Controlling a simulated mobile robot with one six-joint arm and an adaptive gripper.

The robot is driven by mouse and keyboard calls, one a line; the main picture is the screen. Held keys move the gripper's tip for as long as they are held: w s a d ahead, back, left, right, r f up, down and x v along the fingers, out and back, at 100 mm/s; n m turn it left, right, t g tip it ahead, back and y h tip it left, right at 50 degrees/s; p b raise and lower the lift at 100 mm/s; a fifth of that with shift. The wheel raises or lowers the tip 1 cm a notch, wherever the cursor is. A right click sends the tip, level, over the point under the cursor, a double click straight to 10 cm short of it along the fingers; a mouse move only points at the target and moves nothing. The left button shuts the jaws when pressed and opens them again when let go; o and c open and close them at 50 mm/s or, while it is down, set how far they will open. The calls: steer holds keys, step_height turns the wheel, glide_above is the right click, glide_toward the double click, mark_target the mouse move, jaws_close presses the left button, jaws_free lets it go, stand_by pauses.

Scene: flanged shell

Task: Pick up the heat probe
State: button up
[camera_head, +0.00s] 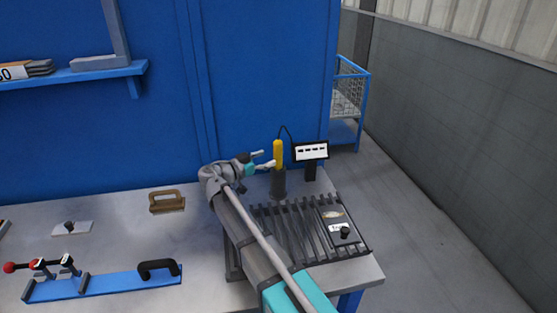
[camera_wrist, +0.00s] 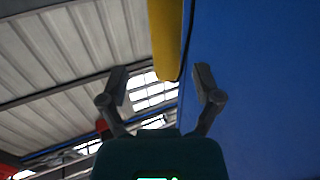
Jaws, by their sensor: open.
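The heat probe, seen as a yellow upright handle (camera_head: 278,154), stands in a dark grey holder (camera_head: 279,184) at the back of the table. A black cable runs from its top toward a small display (camera_head: 311,151) on its right. My gripper (camera_head: 264,159) is open just left of the yellow handle, its fingers pointing toward it. In the wrist view the yellow handle (camera_wrist: 165,38) comes down from the top edge, between the two spread fingers of my gripper (camera_wrist: 161,79) from left to right. I see no finger touching it. The probe's lower part is hidden in the holder.
A dark slatted rack (camera_head: 295,232) with a black-knobbed plate lies in front of the holder. A brown-handled tool (camera_head: 167,201) and a blue bar with clamps (camera_head: 105,284) lie on the left of the table. A blue wall (camera_head: 265,75) stands close behind.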

mark_target(278, 151)
stand_by(0.3)
steer(key=shift+w+r+x, duration=0.1)
steer(key=shift+x, duration=0.85)
steer(key=shift+w+r+x, duration=0.15)
steer(key=shift+x, duration=0.8)
steer(key=shift+w+d, duration=0.4)
steer(key=shift+w, duration=0.05)
jaws_close()
